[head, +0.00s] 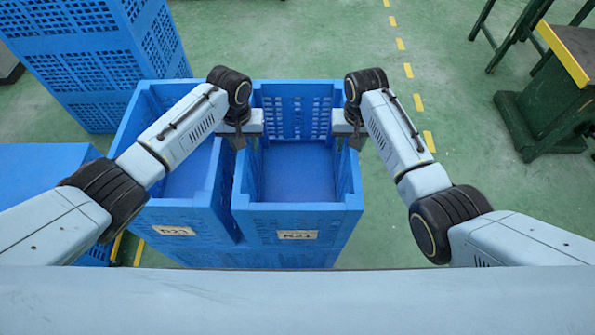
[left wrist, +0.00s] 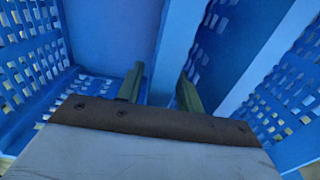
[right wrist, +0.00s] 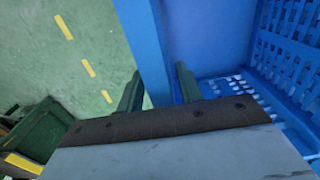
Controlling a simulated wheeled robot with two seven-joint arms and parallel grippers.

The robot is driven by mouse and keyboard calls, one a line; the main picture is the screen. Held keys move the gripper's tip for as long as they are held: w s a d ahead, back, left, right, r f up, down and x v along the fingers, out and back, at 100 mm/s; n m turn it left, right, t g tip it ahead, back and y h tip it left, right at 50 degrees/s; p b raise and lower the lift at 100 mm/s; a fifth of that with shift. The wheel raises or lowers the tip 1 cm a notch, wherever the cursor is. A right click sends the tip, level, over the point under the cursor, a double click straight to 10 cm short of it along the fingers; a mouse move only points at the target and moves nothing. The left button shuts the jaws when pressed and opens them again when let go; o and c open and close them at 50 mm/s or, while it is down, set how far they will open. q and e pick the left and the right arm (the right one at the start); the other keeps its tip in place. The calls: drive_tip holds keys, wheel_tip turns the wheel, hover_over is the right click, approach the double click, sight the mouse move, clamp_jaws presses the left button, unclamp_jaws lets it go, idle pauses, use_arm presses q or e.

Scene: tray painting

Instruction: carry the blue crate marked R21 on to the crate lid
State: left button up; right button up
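The blue crate (head: 297,212) under my grippers has a tan label that looks like R21, though its first letter is unclear. It stands upright on more blue crates, beside another crate. My left gripper (head: 240,138) is at its left wall; in the left wrist view the fingers (left wrist: 158,92) are open, one on each side of a blue wall. My right gripper (head: 355,138) is at its right wall; in the right wrist view the fingers (right wrist: 158,90) are open astride that wall (right wrist: 145,45). A flat blue top (head: 40,165) at far left may be the crate lid.
The neighbouring open crate (head: 185,212) has a label that is hard to read. A tall stack of blue crates (head: 85,50) stands behind on the left. A dark green stand (head: 555,105) is at the right.

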use_arm(q)
clamp_jaws()
use_arm(e)
clamp_jaws()
use_arm(q)
drive_tip(key=shift+r, duration=0.1)
use_arm(e)
drive_tip(key=shift+r, duration=0.1)
idle(0.8)
